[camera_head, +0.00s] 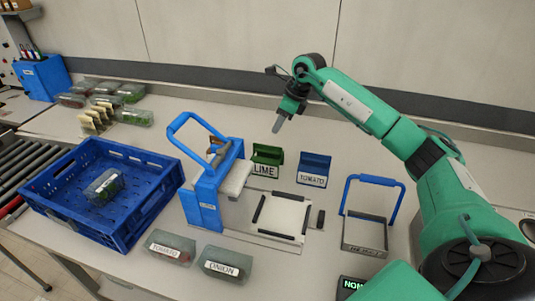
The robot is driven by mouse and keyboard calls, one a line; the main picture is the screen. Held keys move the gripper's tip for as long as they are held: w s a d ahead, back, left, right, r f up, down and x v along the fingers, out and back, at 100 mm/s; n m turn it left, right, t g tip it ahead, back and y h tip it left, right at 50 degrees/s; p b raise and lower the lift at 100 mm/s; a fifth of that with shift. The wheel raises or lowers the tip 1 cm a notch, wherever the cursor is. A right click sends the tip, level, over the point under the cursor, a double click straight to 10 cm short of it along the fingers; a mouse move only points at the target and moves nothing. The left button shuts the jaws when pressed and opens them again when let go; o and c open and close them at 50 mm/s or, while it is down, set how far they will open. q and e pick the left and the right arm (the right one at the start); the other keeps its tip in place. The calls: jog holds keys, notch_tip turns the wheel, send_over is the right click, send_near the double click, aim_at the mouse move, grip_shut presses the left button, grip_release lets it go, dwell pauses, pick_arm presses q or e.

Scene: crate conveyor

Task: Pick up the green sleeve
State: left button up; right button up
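The green sleeve (266,155), with a white LIME label on its front, stands on the table behind the white plate of the blue device. My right gripper (278,124) hangs above and slightly right of it, pointing down and apart from it. Its fingers overlap in this view, so I cannot tell whether they are open or shut. Nothing shows held in it. My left gripper is not in view.
A blue sleeve (315,165) labelled TOMATO stands to the right. The blue device (205,195) with a raised handle is to the left. A blue-handled frame (401,200) stands at right. A blue crate (145,160) and clear packs labelled TOMATO (169,248) and ONION (222,267) lie left and front.

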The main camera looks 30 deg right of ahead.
jog(key=p, duration=0.1)
send_over(268, 148)
jog(key=d, duration=0.1)
jog(key=f, duration=0.5)
jog(key=shift+s+f, duration=0.2)
jog(key=shift+s, duration=0.2)
jog(key=shift+f, duration=0.3)
jog(key=shift+a+f+p, duration=0.1)
jog(key=shift+f+p, duration=0.2)
jog(key=shift+p, duration=0.15)
jog(key=p+x, duration=0.1)
jog(key=x, duration=0.2)
jog(key=shift+w+f+p, duration=0.1)
jog(key=shift+f+p, duration=0.2)
jog(key=shift+f, duration=0.05)
jog(key=shift+w+f, duration=0.1)
jog(key=shift+f, duration=0.2)
jog(key=shift+f+b, duration=0.25)
jog(key=shift+b, duration=0.15)
grip_shut()
